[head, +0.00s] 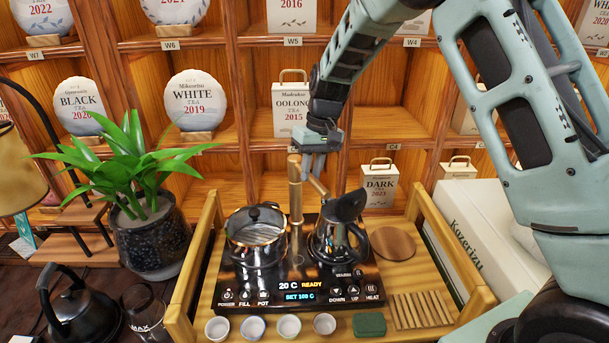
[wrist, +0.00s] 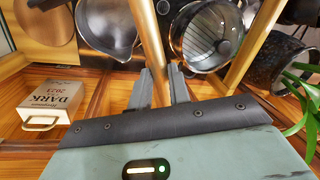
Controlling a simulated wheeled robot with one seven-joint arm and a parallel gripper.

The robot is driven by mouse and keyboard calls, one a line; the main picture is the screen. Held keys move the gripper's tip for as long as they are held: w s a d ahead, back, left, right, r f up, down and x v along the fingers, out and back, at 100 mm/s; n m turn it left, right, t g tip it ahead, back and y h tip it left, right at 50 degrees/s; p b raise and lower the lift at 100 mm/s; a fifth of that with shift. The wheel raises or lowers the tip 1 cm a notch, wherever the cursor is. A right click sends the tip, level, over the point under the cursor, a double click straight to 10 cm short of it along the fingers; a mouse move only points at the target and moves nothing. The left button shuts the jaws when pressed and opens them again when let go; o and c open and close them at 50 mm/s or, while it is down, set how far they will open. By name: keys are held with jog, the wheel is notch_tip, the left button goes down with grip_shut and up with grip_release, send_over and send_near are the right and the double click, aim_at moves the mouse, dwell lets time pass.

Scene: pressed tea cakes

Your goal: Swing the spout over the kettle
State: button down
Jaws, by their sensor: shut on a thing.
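A brass spout (head: 317,186) juts to the right from the top of an upright brass post (head: 295,190) at the back of the black heating unit (head: 300,272). My gripper (head: 314,168) is shut on the spout; in the wrist view its fingers (wrist: 164,84) close around the brass tube. The kettle (head: 338,240), with its dark lid raised, stands on the right of the unit, and its steel body shows in the wrist view (wrist: 105,28). The spout's tip is near the kettle's left side; I cannot tell whether it is over the opening.
A lidded glass pot (head: 256,240) stands left of the post. A wooden tray (head: 180,320) with raised side rails surrounds the unit, with several small cups in front. A potted plant (head: 150,240) and a black kettle (head: 75,305) stand left. Shelves of tea are close behind.

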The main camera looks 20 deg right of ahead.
jog(key=shift+w+d+n+g, duration=0.2)
jog(key=shift+w+d+n, duration=0.1)
jog(key=shift+d+n, duration=0.5)
jog(key=shift+w+d+n+g, duration=0.25)
jog(key=shift+d+n, duration=0.25)
jog(key=shift+n, duration=0.6)
jog(key=shift+r, duration=0.1)
jog(key=c, duration=1.3)
grip_release()
jog(key=b+v, duration=0.2)
jog(key=v, duration=1.5)
jog(key=shift+r, duration=0.2)
